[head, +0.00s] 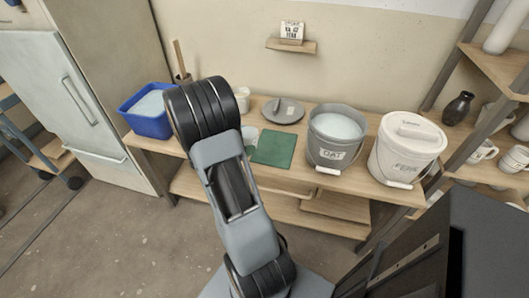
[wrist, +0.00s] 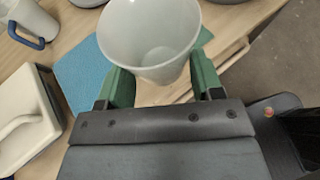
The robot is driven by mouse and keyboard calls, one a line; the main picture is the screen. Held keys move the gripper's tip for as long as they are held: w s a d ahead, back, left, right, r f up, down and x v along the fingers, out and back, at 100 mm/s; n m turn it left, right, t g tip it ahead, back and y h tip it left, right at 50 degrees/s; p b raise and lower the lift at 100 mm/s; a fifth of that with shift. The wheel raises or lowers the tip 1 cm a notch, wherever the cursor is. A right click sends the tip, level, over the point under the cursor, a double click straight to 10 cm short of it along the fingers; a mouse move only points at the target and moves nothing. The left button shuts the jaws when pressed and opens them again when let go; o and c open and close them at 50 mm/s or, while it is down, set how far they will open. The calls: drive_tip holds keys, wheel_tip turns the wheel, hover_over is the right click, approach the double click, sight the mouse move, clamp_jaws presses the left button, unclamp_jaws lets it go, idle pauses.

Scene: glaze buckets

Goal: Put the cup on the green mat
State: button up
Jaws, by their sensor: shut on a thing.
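The cup (wrist: 150,40) is a plain pale grey-white cup, seen from above with its open mouth toward the wrist camera. My gripper (wrist: 158,85) is shut on it, with one green finger on each side. In the head view a pale cup (head: 250,133) shows just right of my arm, at the left edge of the green mat (head: 275,149). The mat lies bare and flat on the table. My arm hides the gripper in the head view. I cannot tell whether the cup's base touches anything.
A grey bucket (head: 336,138) stands right of the mat, with a white lidded bucket (head: 406,150) beyond. A grey plate (head: 283,111) lies behind the mat. A blue basin (head: 146,124) stands left. The wrist view shows a blue patch (wrist: 85,75) beside the cup.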

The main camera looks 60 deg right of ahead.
drive_tip(key=x, duration=0.5)
drive_tip(key=shift+w+d+f, duration=0.15)
drive_tip(key=shift+w, duration=0.15)
drive_tip(key=b, duration=0.1)
hover_over(261, 156)
drive_tip(key=f, duration=0.5)
drive_tip(key=shift+a, duration=0.35)
drive_tip(key=f, duration=0.3)
drive_tip(key=shift+s+d+b, duration=0.1)
drive_tip(key=shift+d+b, duration=0.2)
drive_tip(key=shift+d, duration=0.1)
drive_tip(key=shift+f, duration=0.45)
drive_tip(key=shift+f, duration=0.1)
drive_tip(key=shift+f+b, duration=0.15)
drive_tip(key=shift+b, duration=0.15)
drive_tip(key=o, duration=1)
